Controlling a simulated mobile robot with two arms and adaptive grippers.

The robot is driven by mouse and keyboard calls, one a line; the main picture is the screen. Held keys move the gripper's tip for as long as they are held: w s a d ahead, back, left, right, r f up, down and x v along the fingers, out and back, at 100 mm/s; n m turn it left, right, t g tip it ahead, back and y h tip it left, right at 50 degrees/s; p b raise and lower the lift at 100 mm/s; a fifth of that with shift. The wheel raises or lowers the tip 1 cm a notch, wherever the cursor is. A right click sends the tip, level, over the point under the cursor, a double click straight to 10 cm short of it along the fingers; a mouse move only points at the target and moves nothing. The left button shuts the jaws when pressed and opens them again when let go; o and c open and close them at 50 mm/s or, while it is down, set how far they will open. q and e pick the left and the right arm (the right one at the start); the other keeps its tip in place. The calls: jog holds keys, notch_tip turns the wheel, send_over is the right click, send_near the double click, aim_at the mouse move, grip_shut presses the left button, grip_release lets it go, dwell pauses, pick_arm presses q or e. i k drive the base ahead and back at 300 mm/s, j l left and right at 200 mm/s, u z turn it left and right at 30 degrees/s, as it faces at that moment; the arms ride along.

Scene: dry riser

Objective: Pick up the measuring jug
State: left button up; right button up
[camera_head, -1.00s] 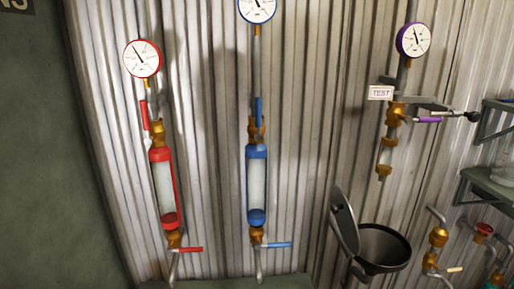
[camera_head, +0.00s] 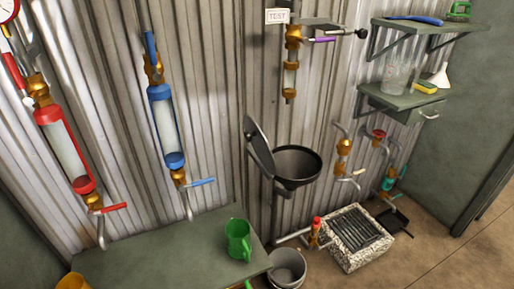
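A green jug (camera_head: 238,241) with a handle stands upright on the grey-green bench (camera_head: 185,257) at the lower middle of the head view. A clear, see-through vessel (camera_head: 397,76) stands on the lower wall shelf (camera_head: 388,101) at the upper right. I cannot tell from its blurred outline whether it has markings. Neither of my grippers is in view.
An orange-yellow object (camera_head: 73,282) is cut off at the bottom left. A grey bucket (camera_head: 287,269) stands beside the bench. A stone-edged grate (camera_head: 355,238) lies right of the bucket. Brown floor is open at lower right.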

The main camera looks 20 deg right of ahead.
aim_at(397, 73)
jog(key=z, duration=1.65)
jog(key=u, duration=0.55)
jog(key=i+l+u, duration=0.4)
jog(key=l+u, duration=0.25)
jog(key=i+l+u, duration=0.15)
jog(key=u, duration=0.15)
jog(key=l, duration=0.1)
